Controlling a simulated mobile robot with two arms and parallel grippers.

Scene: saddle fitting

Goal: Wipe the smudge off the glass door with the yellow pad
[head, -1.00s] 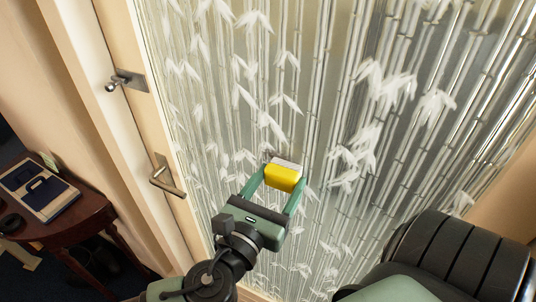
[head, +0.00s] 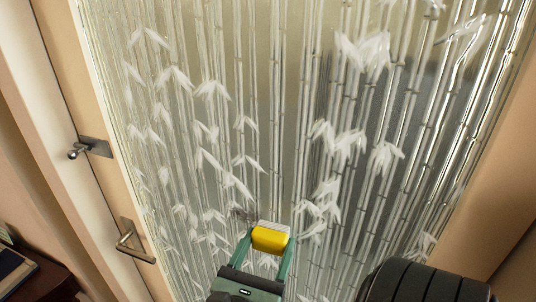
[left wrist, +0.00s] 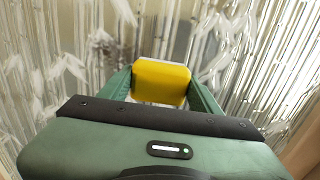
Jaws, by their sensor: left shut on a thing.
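The yellow pad (head: 270,239) is held between the fingers of my left gripper (head: 268,243), in front of the glass door (head: 290,120). In the left wrist view the pad (left wrist: 160,81) sits squarely between the green fingertips (left wrist: 160,84), with a pale layer along its far edge. A small grey smudge (head: 240,214) shows on the glass, just up and left of the pad in the head view. I cannot tell whether the pad touches the glass. My right gripper is not in view.
The glass carries a white bamboo pattern. A lever handle (head: 134,243) and a metal latch (head: 90,148) are on the door frame at the left. A dark wooden table (head: 45,285) stands at the lower left corner. The glass above the pad is unobstructed.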

